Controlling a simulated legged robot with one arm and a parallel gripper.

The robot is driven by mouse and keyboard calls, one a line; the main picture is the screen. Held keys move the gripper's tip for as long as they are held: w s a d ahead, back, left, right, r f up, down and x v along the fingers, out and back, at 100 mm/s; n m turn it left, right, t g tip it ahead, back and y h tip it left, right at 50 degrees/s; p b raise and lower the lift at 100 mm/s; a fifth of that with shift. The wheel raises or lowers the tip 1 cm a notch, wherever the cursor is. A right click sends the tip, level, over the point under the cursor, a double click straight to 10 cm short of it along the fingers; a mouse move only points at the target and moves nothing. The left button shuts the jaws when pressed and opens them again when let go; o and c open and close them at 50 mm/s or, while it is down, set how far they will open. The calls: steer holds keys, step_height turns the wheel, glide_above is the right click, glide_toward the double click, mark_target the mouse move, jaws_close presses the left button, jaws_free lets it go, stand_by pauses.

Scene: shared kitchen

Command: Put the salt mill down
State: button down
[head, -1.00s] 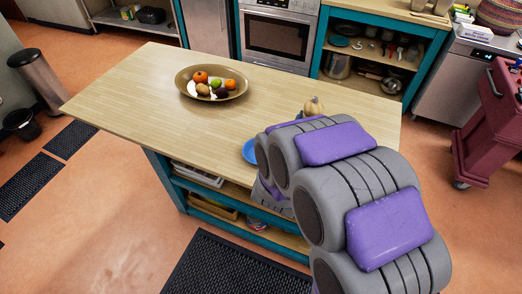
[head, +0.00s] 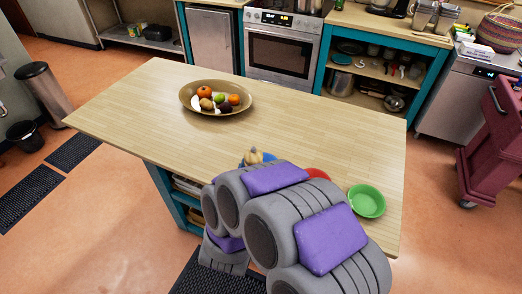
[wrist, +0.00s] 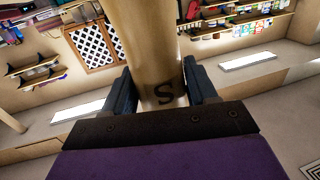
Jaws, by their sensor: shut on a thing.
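The salt mill (wrist: 150,45) is a pale wooden column with a dark letter S, filling the middle of the wrist view. My gripper (wrist: 160,88) is shut on it, one dark finger on each side. In the head view a tan rounded top, which looks like the mill's (head: 254,156), shows just beyond my arm, over the near part of the wooden island table (head: 310,115).
A brass bowl of fruit (head: 186,97) stands on the table at the back left. A green bowl (head: 367,201) is near the right edge. A red dish (head: 318,174) and a blue dish (head: 244,162) are partly hidden by my arm. The table's middle is clear.

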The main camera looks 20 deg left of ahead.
steer(key=shift+w+d+r, duration=0.1)
steer(key=shift+w+d, duration=0.3)
steer(key=shift+w, duration=0.25)
steer(key=w+a+f+b, duration=0.1)
steer(key=w+f+b, duration=0.1)
steer(key=w, duration=0.4)
steer(key=w+a+f+b, duration=0.2)
steer(key=w, duration=0.4)
steer(key=shift+w+f, duration=0.35)
steer(key=shift+f, duration=0.05)
steer(key=shift+c, duration=1.6)
jaws_free()
steer(key=shift+d, duration=0.2)
steer(key=shift+s, duration=0.15)
steer(key=s, duration=0.4)
steer(key=s+d+p, duration=0.1)
steer(key=s, duration=0.2)
steer(key=s+p, duration=0.1)
steer(key=s, duration=0.3)
steer(key=shift+s+d, duration=0.25)
steer(key=shift+s, duration=0.1)
